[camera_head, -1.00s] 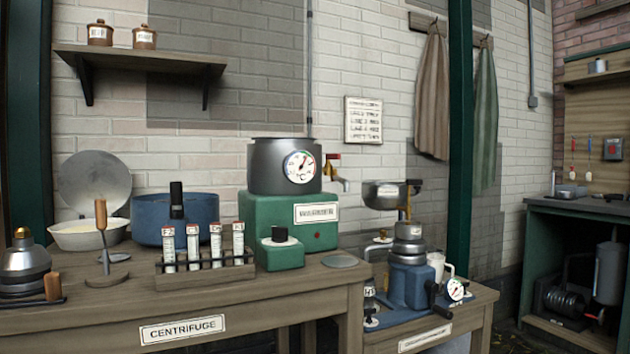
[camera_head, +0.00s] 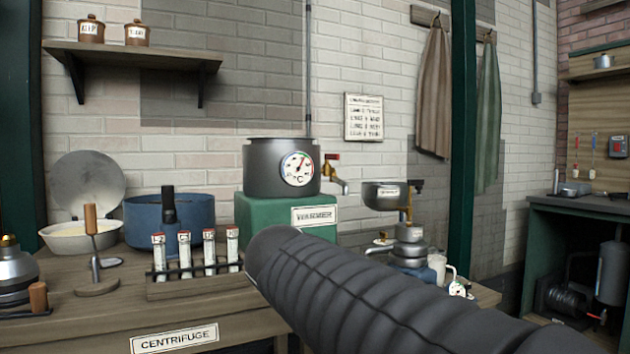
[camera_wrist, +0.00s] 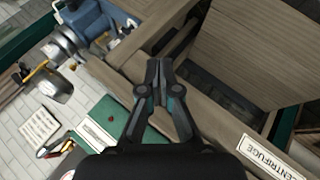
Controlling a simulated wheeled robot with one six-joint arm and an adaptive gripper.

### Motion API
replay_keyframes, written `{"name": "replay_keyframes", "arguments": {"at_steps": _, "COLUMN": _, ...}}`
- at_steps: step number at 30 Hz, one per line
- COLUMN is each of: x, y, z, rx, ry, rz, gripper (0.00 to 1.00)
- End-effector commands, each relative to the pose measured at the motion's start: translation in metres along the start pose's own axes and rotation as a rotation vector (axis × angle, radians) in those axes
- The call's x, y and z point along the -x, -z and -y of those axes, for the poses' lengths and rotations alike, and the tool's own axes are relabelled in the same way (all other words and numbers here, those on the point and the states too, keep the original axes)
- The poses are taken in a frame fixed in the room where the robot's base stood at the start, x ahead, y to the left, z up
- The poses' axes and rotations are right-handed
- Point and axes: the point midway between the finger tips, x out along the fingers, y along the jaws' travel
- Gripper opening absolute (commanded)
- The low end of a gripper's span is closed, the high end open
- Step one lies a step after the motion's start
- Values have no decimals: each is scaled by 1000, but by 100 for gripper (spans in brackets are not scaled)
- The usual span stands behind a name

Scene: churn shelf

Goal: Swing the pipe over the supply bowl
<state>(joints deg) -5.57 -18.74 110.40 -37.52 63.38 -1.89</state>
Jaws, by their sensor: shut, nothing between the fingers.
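The warmer's dark pot (camera_head: 272,167) stands on a green base (camera_head: 270,215), with a dial on its front. The pipe (camera_head: 338,184), a short brass spout with a red handle, projects right from the pot. Its tip is left of the grey supply bowl (camera_head: 380,196), apart from it in the picture. The bowl is above the blue centrifuge; it also shows at upper left in the wrist view (camera_wrist: 55,86). My gripper (camera_wrist: 157,72) is shut and empty, over the bench edge in the wrist view. It is outside the head view, where my arm hides part of the warmer and centrifuge.
A rack of labelled tubes (camera_head: 200,285), a blue pot (camera_head: 186,225) and a pan (camera_head: 70,240) stand on the left bench. A wall shelf (camera_head: 140,58) holds two jars. A green post (camera_head: 463,130) stands right of the bowl.

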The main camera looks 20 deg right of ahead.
Motion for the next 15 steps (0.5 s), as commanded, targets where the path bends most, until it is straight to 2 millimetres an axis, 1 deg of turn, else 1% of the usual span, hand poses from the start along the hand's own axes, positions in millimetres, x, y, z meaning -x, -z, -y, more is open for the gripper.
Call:
{"name": "replay_keyframes", "arguments": {"at_steps": 1, "x": 4, "y": 28, "z": -22, "rx": 39, "ry": -67, "rz": 4, "gripper": 0}}
{"name": "replay_keyframes", "arguments": {"at_steps": 2, "x": 7, "y": 41, "z": -34, "rx": 61, "ry": -112, "rz": 8, "gripper": 0}}
{"name": "replay_keyframes", "arguments": {"at_steps": 3, "x": 10, "y": 60, "z": -51, "rx": 86, "ry": -171, "rz": 12, "gripper": 0}}
{"name": "replay_keyframes", "arguments": {"at_steps": 5, "x": 17, "y": 88, "z": -74, "rx": 119, "ry": -261, "rz": 20, "gripper": 0}}
{"name": "replay_keyframes", "arguments": {"at_steps": 6, "x": 22, "y": 105, "z": -89, "rx": 138, "ry": -320, "rz": 27, "gripper": 0}}
{"name": "replay_keyframes", "arguments": {"at_steps": 9, "x": 35, "y": 146, "z": -120, "rx": 172, "ry": -460, "rz": 39, "gripper": 0}}
{"name": "replay_keyframes", "arguments": {"at_steps": 12, "x": 49, "y": 178, "z": -142, "rx": 190, "ry": -579, "rz": 51, "gripper": 0}}
{"name": "replay_keyframes", "arguments": {"at_steps": 15, "x": 60, "y": 200, "z": -156, "rx": 199, "ry": -666, "rz": 61, "gripper": 0}}
